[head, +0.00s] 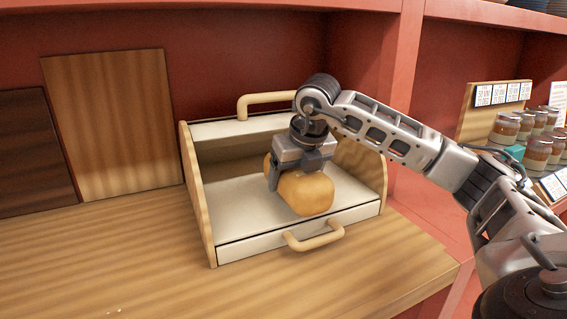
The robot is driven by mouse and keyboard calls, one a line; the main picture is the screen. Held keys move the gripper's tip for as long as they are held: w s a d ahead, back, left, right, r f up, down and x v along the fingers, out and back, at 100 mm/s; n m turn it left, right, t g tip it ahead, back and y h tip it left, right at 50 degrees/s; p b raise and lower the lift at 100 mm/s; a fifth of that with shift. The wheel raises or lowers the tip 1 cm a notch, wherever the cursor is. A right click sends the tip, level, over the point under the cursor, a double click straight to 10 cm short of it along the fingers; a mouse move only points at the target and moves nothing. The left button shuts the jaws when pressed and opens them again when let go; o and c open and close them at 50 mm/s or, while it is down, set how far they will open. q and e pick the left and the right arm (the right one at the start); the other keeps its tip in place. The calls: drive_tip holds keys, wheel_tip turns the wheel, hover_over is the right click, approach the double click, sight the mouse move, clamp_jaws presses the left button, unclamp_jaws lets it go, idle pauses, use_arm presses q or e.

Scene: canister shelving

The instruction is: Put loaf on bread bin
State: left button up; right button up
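The loaf (308,194), golden brown and rounded, is at the front of the bread bin's interior. I cannot tell whether it rests on the floor or hangs just above it. The bread bin (235,206) has wooden sides, a pale floor, a raised lid with a handle and a front drawer with a handle; it stands open on the counter. My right gripper (293,172) reaches in from above, pointing down, with its fingers on either side of the loaf, seemingly shut on it. The loaf's upper back is partly hidden by the gripper. My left gripper is out of view.
A light wooden board (112,125) and a dark board (30,150) lean on the red back wall at left. The wooden counter (110,255) is clear in front and left. A red upright (402,75) stands right of the bin; jars (537,150) sit beyond it.

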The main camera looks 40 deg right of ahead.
drive_tip(key=w, duration=0.2)
drive_tip(key=shift+w+d+r, duration=0.1)
drive_tip(key=shift+w+d, duration=0.25)
drive_tip(key=shift+d, duration=0.05)
drive_tip(key=w, duration=0.1)
drive_tip(key=w+p, duration=0.1)
drive_tip(key=w+d, duration=0.1)
drive_tip(key=shift+f, duration=0.4)
drive_tip(key=shift+s+f, duration=0.15)
drive_tip(key=shift+f, duration=0.25)
drive_tip(key=shift+f, duration=0.1)
drive_tip(key=o, duration=1.3)
drive_tip(key=v, duration=1.2)
